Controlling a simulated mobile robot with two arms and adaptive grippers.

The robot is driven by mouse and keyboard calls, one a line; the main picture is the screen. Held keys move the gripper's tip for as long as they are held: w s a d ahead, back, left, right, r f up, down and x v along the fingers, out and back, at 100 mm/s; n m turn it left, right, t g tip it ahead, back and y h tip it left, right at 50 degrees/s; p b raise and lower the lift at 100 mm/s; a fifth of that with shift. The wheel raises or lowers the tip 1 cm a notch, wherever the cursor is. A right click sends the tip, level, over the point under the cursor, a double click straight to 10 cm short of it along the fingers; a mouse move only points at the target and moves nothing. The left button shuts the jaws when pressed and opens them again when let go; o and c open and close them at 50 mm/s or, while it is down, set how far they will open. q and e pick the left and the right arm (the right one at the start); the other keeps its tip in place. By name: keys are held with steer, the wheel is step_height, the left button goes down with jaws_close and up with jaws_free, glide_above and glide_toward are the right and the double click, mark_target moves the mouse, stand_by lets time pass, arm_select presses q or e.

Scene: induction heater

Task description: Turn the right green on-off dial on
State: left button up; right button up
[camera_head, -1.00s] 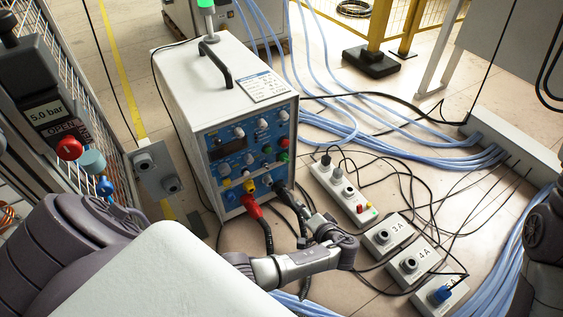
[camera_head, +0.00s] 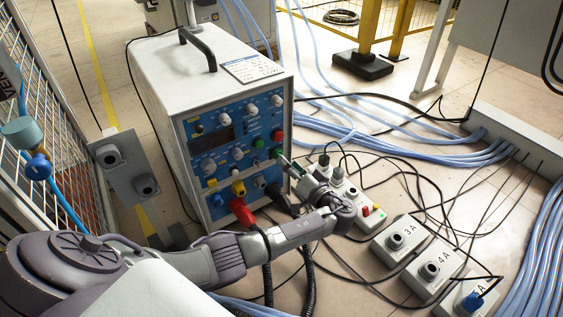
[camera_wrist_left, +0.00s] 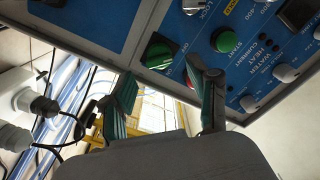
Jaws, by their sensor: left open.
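The heater's blue control panel (camera_head: 235,150) faces me. The right green on-off dial (camera_head: 276,153) is near its right edge, under a red knob, and shows as a large green dial in the wrist view (camera_wrist_left: 159,50). My left gripper (camera_head: 290,167) is beside the panel's right edge, close to this dial. In the wrist view my left gripper (camera_wrist_left: 160,68) is open, with the dial between and beyond the fingertips. I cannot tell whether a finger touches it. A second green button (camera_head: 258,143), labelled START in the wrist view (camera_wrist_left: 225,40), sits to its left. My right gripper is not in view.
Red (camera_head: 242,210) and black plugs stick out low on the panel near my left forearm. A power strip (camera_head: 345,195) and socket boxes (camera_head: 397,238) with black cables lie on the floor to the right. A grey post (camera_head: 130,170) stands left of the heater.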

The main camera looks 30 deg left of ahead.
mark_target(279, 155)
arm_select(q)
steer(key=b+x, duration=0.1)
steer(key=x, duration=0.3)
steer(key=shift+w+a, duration=0.15)
steer(key=shift+a, duration=0.2)
jaws_close()
